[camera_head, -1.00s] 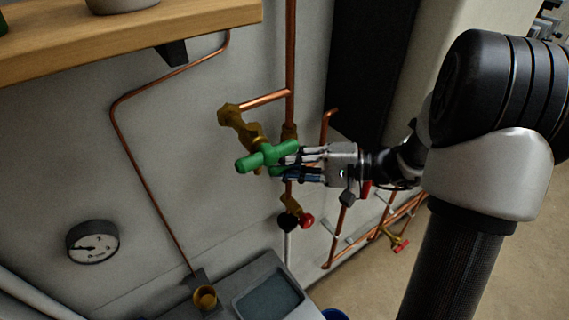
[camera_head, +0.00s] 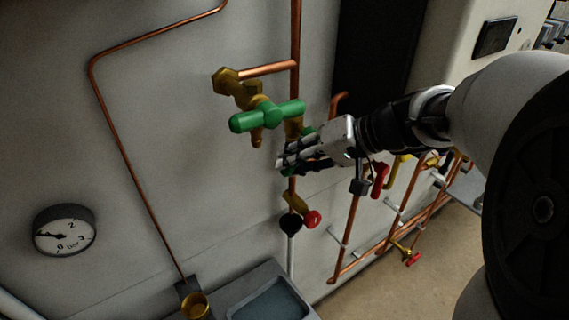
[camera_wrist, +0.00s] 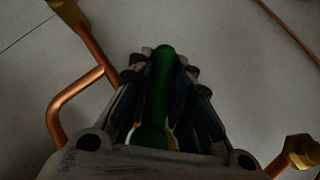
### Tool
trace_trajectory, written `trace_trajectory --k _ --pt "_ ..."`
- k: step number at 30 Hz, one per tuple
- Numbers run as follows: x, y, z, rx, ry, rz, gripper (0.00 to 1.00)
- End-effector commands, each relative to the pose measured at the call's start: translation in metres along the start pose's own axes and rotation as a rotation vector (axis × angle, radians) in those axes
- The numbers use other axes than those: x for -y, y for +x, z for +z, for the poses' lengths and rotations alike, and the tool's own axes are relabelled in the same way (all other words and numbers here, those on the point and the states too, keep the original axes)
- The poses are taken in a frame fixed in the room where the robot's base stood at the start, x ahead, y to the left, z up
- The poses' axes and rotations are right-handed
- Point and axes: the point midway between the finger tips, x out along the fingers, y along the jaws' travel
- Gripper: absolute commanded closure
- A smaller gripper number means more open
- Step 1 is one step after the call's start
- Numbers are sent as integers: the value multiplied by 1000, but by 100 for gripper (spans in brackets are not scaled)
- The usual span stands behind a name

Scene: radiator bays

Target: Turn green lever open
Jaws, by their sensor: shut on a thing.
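My gripper (camera_head: 286,160) is at the vertical copper pipe in the head view, just below and right of a green tee handle (camera_head: 267,115) on a brass tap. It is shut on a green lever. Only small green bits of this lever (camera_head: 290,171) show around the fingers in the head view. In the wrist view the green lever (camera_wrist: 163,95) stands upright between the fingers of my gripper (camera_wrist: 163,62), its rounded tip at the top. The lever's valve body is mostly hidden by my gripper.
A red knob (camera_head: 312,219) and a black knob (camera_head: 291,225) sit below. Copper pipes with a red lever (camera_head: 379,180) run at right. A pressure gauge (camera_head: 64,230) is on the wall at left. A grey basin (camera_head: 268,300) stands below; open floor lies at right.

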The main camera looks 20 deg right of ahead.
Motion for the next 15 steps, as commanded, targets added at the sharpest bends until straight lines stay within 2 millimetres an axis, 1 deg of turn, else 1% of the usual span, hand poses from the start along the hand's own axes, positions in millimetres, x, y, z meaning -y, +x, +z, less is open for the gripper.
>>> trace_trajectory --k 1,3,15 --pt "-5 3 1 -13 -39 32 100" --pt "-9 4 1 -24 -85 79 100" --pt "-26 2 -6 -96 -340 334 100"
